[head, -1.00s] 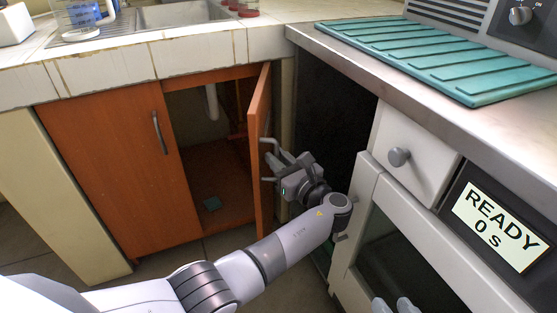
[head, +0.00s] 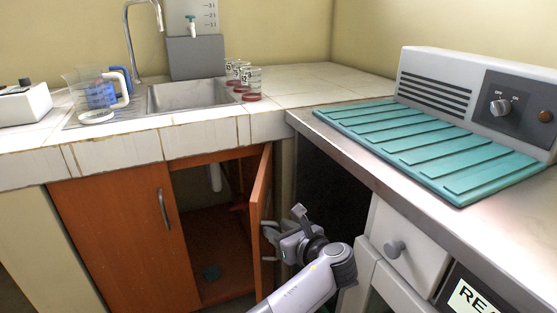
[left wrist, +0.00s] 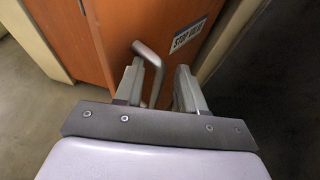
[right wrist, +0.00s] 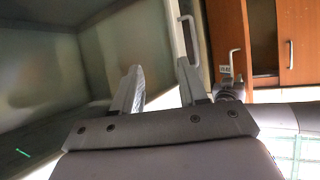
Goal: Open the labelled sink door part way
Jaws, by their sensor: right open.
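The sink cabinet's right door (head: 261,222) is orange wood and stands part way open. In the left wrist view the door (left wrist: 75,40) carries a white label (left wrist: 188,35) and a grey bar handle (left wrist: 150,62). My left gripper (head: 280,226) is at the outer face of this door. In the left wrist view its fingers (left wrist: 158,88) are apart, with the handle between them, nearer the left finger. I cannot tell whether they touch it. My right gripper (right wrist: 160,88) is open and empty in the right wrist view, away from the door; it is outside the head view.
The closed left cabinet door (head: 125,245) has its own handle (head: 163,208). A white drawer unit (head: 408,255) and a steel counter with a teal mat (head: 430,145) stand close on the right. Beakers (head: 250,80) and a jug (head: 95,90) stand by the sink (head: 188,95).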

